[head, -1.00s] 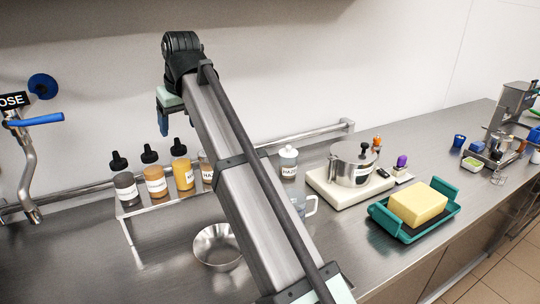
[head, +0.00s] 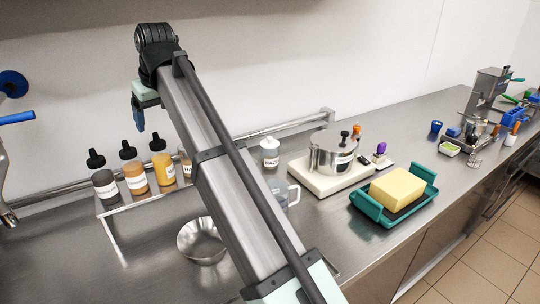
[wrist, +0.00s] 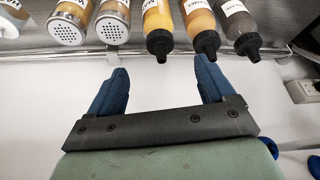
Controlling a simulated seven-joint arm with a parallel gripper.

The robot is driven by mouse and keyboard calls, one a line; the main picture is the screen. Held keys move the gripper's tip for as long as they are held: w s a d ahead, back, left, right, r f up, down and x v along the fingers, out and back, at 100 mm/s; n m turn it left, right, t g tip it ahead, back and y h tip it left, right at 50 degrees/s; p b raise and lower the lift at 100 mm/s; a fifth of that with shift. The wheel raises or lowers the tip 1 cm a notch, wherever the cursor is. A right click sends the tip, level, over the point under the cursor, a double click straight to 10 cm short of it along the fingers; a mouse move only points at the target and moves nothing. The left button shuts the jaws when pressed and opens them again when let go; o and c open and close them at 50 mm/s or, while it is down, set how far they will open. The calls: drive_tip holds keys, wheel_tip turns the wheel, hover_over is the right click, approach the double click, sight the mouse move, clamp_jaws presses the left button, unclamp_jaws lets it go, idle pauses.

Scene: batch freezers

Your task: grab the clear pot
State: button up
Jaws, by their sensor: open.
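A clear, see-through vessel with a handle (head: 291,195) stands on the steel counter in the head view, right beside my arm, which hides its left part. A clear jar with a pale lid and a label (head: 270,158) stands behind it near the back rail. I cannot tell for sure which one is the clear pot. My gripper (wrist: 162,68) is open and empty, with two blue fingers apart in the wrist view. In the head view my gripper (head: 138,116) is high at the left near the wall, well away from both. Neither shows clearly in the wrist view.
Squeeze bottles (head: 132,172) stand on a small raised shelf (head: 112,212); bottles and shakers (wrist: 114,22) also show in the wrist view. A steel bowl (head: 201,243) sits left of my arm. A lidded steel pot (head: 332,155) on a scale and a teal butter tray (head: 422,180) stand right.

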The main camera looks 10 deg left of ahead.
drive_tip(key=shift+o, duration=1.4)
drive_tip(key=shift+w, duration=0.1)
drive_tip(key=n+g+h, duration=0.2)
drive_tip(key=n, duration=0.4)
hover_over(271, 137)
wheel_tip(271, 137, down, 13)
wheel_tip(271, 137, down, 8)
drive_tip(key=shift+f, duration=0.1)
drive_tip(key=shift+a+f, duration=0.2)
drive_tip(key=shift+f, duration=1.1)
drive_tip(key=shift+a+f, duration=0.2)
drive_tip(key=shift+f, duration=1.05)
